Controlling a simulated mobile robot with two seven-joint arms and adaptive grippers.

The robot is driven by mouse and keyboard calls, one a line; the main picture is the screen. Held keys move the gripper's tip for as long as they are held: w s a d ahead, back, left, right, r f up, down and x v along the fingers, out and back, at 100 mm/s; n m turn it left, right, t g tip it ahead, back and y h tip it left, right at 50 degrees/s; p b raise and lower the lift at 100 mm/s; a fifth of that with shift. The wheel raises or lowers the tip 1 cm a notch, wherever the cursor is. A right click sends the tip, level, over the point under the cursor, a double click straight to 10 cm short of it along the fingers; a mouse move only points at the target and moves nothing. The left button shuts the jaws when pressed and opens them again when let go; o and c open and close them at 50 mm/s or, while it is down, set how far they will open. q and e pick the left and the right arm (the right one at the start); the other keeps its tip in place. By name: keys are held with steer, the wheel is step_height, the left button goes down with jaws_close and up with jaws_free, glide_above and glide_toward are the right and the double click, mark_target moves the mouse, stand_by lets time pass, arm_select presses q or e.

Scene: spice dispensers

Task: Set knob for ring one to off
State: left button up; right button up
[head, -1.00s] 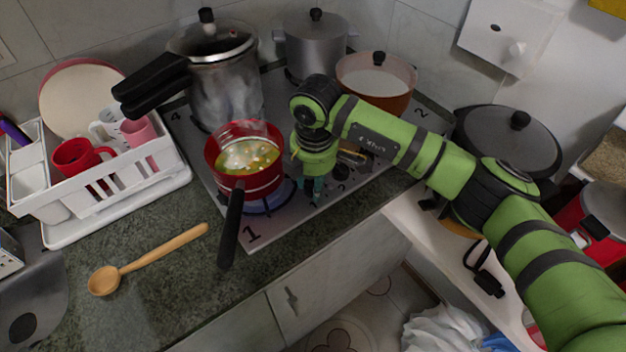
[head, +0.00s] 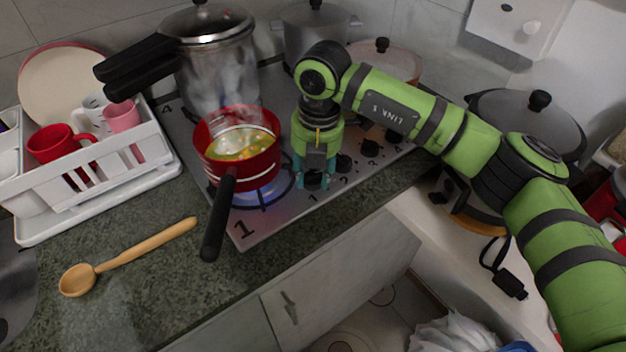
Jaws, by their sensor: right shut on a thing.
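The stove (head: 275,222) has a row of dark knobs along its front right edge. My right gripper (head: 314,178) points down and is shut on the knob (head: 313,181) nearest the ring marked 1. The fingers partly cover this knob, so its pointer cannot be read. A blue flame (head: 262,192) burns on ring one, under the red saucepan (head: 236,164) of soup. My left gripper is not in view.
Other knobs (head: 343,162) sit just right of my gripper. The saucepan's black handle (head: 219,215) sticks out over the counter. A pressure cooker (head: 213,70) and other pots stand behind. A wooden spoon (head: 130,258) and a white dish rack (head: 90,190) lie left.

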steer(key=n+b, duration=0.1)
steer(key=n, duration=0.1)
steer(key=n+b, duration=0.2)
steer(key=shift+f+n, duration=0.2)
steer(key=shift+n, duration=0.1)
steer(key=shift+r+n+g+b, duration=0.1)
steer(key=shift+n+g+b, duration=0.2)
steer(key=shift+n+b, duration=1.1)
steer(key=shift+n+p, duration=0.55)
steer(key=shift+n, duration=0.25)
steer(key=o, duration=0.9)
steer(key=shift+w+r, duration=0.1)
